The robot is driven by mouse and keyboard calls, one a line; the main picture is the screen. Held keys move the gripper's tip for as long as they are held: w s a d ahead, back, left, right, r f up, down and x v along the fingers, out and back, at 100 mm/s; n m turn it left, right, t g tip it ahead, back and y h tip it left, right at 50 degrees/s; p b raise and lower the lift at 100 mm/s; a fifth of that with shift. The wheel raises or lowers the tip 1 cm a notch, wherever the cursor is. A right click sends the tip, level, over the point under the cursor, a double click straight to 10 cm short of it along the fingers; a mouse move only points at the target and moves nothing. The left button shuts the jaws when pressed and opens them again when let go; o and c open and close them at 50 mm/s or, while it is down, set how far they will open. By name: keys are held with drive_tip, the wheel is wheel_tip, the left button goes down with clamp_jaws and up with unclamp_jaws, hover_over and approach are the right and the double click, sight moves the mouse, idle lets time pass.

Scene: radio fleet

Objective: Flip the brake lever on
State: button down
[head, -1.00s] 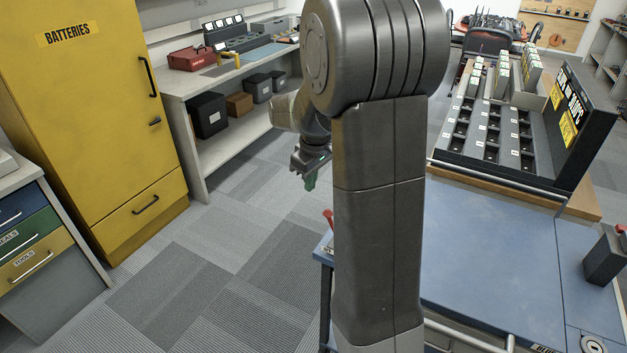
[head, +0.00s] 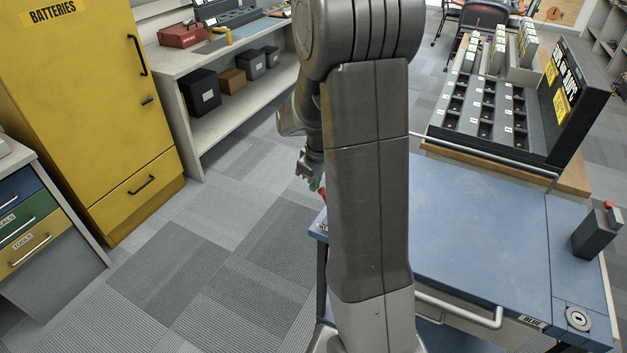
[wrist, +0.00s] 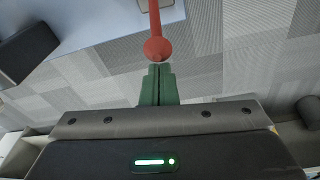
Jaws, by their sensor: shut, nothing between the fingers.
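The red brake lever (wrist: 155,28) shows in the wrist view as a red shaft ending in a round knob, over the blue cart top's edge. In the head view a small part of the red lever (head: 323,196) shows at the cart's left edge, mostly hidden behind my arm. My gripper (wrist: 158,66) is shut, its green fingertips together and empty. The tips sit right by the knob; I cannot tell whether they touch it. In the head view my gripper (head: 316,185) is partly hidden by my arm.
The blue cart top (head: 480,230) is mostly bare. A dark block with a red knob (head: 597,233) stands at its right. A slotted rack (head: 485,110) is behind. A yellow battery cabinet (head: 100,110) stands left, with open carpet (head: 190,260) between.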

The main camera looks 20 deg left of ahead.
drive_tip(key=shift+d+r+y+b, duration=0.15)
drive_tip(key=shift+d+y+b, duration=0.25)
drive_tip(key=shift+b, duration=0.2)
drive_tip(key=shift+d, duration=0.15)
drive_tip(key=d+y+b, duration=0.1)
drive_tip(key=d+b, duration=0.1)
drive_tip(key=b, duration=0.2)
drive_tip(key=shift+r+y, duration=0.15)
drive_tip(key=shift+y, duration=0.25)
drive_tip(key=d+y+b, duration=0.6)
drive_tip(key=d+b, duration=0.2)
drive_tip(key=b, duration=0.8)
drive_tip(key=shift+s+d+t, duration=0.2)
drive_tip(key=shift+s+t, duration=0.2)
drive_tip(key=shift+s, duration=0.05)
